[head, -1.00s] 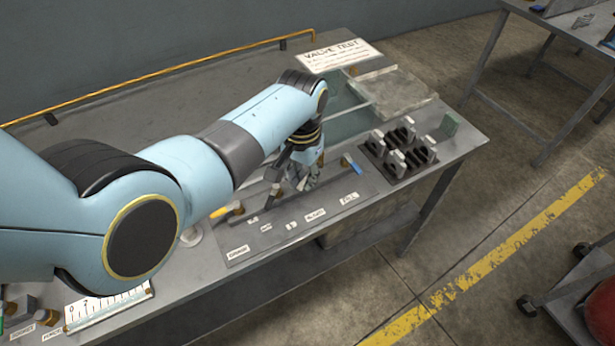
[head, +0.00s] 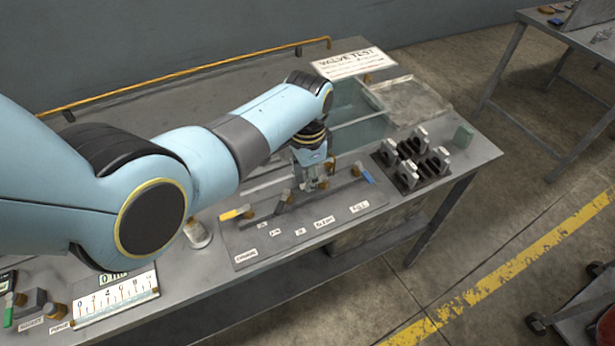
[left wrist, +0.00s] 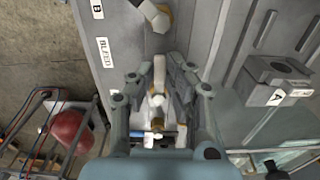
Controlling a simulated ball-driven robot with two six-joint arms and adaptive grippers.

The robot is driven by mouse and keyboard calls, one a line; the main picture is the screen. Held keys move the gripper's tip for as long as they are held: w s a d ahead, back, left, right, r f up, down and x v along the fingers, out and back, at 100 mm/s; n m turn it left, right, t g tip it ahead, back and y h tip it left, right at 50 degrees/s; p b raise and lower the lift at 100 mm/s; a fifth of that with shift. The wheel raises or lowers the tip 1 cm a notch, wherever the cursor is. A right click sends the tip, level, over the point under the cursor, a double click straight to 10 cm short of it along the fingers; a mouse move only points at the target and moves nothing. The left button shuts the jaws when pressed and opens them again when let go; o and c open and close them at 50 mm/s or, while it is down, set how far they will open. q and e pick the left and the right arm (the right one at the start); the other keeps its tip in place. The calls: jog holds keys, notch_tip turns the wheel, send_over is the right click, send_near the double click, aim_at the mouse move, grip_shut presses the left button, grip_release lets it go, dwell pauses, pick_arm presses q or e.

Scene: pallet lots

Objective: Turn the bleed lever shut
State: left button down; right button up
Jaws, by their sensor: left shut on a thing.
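The valve panel (head: 290,232) lies on the bench with a row of labelled valves. My left gripper (head: 318,183) points down at the panel behind the BLEED label (head: 324,222). In the left wrist view the gripper (left wrist: 156,82) is shut on the pale bleed lever (left wrist: 159,72), which stands between its fingers. In the head view the fingers hide most of this lever, so its exact angle is unclear. The yellow lever (head: 234,213) is at the panel's left, above CHARGING. The blue lever (head: 367,176) is at its right, near FILL. My right gripper is not in view.
Dark holders with grey blocks (head: 410,160) stand right of the panel. A glassy tank (head: 356,101) and the VALVE TEST sign (head: 347,63) are behind. A white scale (head: 117,298) lies at front left. A yellow rail (head: 200,79) runs along the back.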

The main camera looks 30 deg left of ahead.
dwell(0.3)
pick_arm(q)
jog(key=c, duration=1.3)
grip_release()
jog(key=shift+f, duration=0.1)
jog(key=shift+c, duration=0.2)
jog(key=shift+r, duration=0.2)
notch_tip(320, 180, up, 12)
jog(key=shift+f, duration=0.15)
jog(key=shift+f, duration=0.1)
